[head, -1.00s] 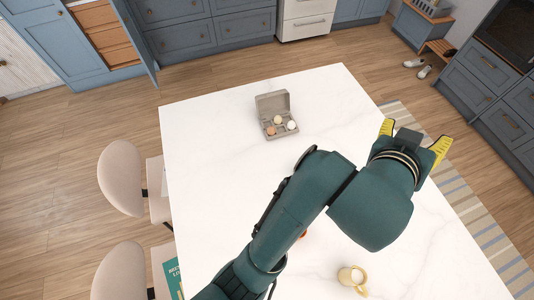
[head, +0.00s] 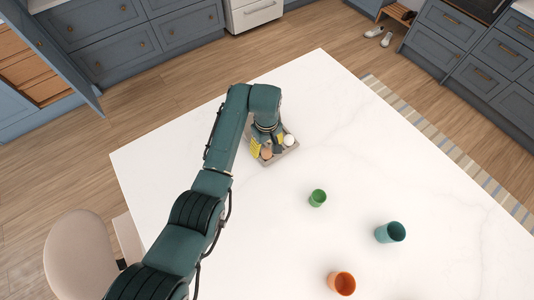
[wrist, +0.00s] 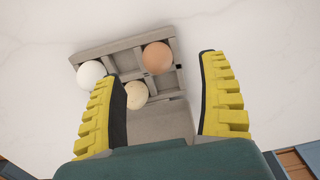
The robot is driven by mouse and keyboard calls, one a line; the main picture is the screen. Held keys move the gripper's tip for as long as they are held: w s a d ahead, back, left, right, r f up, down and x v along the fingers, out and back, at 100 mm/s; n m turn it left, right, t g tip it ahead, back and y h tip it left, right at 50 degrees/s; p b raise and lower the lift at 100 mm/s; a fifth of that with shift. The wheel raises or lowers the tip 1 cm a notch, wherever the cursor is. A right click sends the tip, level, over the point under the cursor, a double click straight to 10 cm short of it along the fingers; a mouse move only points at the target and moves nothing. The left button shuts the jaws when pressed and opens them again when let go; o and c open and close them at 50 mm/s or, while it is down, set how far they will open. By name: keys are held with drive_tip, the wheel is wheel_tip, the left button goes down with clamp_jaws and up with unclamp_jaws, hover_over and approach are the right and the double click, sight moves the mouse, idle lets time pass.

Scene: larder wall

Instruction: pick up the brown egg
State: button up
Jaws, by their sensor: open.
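A white egg (wrist: 91,73) sits in the carton's left corner in the wrist view. A cream speckled egg (wrist: 135,95) is beside the left finger, which partly covers it. My gripper (wrist: 161,75) is open and empty over the carton, its yellow fingers spread either side of the brown egg in the picture. I cannot tell its height above the egg. The head view shows my gripper (head: 266,146) largely hiding the carton.
A green cup (head: 317,198), a teal cup (head: 390,232) and an orange cup (head: 341,283) stand on the white table (head: 420,180), clear of the carton. A beige chair (head: 85,255) is at the table's left.

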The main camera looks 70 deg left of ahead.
sight(266, 150)
drive_tip(key=f, duration=0.4)
drive_tip(key=a+f+b, duration=0.1)
drive_tip(key=f, duration=0.1)
drive_tip(key=shift+w+f, duration=0.15)
drive_tip(key=shift+f, duration=0.25)
drive_tip(key=c, duration=1.3)
